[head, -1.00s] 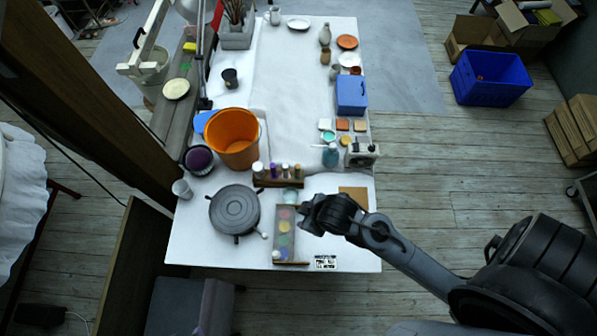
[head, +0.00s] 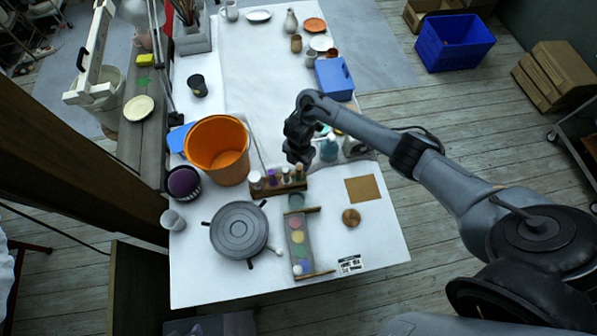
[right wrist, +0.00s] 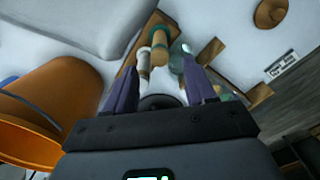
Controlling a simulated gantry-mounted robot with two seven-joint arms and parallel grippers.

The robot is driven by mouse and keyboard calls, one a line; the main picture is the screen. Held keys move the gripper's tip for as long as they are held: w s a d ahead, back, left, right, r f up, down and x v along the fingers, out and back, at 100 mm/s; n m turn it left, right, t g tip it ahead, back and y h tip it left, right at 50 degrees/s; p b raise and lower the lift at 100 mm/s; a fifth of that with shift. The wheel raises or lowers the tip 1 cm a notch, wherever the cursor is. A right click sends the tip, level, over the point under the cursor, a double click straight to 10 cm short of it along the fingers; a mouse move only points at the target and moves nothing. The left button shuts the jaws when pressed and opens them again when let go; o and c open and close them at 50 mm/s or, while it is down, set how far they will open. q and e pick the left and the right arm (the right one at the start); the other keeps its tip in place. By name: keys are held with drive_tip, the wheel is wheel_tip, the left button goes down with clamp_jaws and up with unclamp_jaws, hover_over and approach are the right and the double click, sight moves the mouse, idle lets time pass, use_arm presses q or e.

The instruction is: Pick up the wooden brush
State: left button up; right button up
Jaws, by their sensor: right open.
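No brush shows clearly by itself. A round brown wooden piece (head: 351,217) lies on the right front of the white table; I cannot tell if it is the wooden brush. It also shows at the top right of the right wrist view (right wrist: 272,14). Several thin brush-like handles (head: 187,12) stand in a grey planter at the back left. My right gripper (head: 297,152) points down above the rack of small bottles. In the right wrist view its fingers (right wrist: 160,88) are apart, with bottles beyond them and nothing held. My left gripper is out of view.
The wooden bottle rack (head: 278,190) is below my right gripper. An orange bucket (head: 217,150) stands left of it. A grey turntable (head: 239,230) and a paint palette (head: 298,240) are in front. A blue box (head: 334,77) stands behind. The table's front right is mostly clear.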

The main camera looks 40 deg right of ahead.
sight(299, 168)
drive_tip(key=f+b, duration=0.2)
drive_tip(key=f, duration=0.2)
drive_tip(key=shift+s+b, duration=0.2)
drive_tip(key=shift+b, duration=0.1)
drive_tip(key=shift+w+f+b, duration=0.1)
drive_tip(key=shift+f+b, duration=0.85)
drive_tip(key=shift+f, duration=0.15)
wheel_tip(299, 168, down, 3)
drive_tip(key=shift+d+r+b, duration=0.1)
drive_tip(key=shift+b, duration=0.55)
drive_tip(key=shift+w+f, duration=0.1)
drive_tip(key=shift+f, duration=0.45)
clamp_jaws()
drive_tip(key=shift+r, duration=0.1)
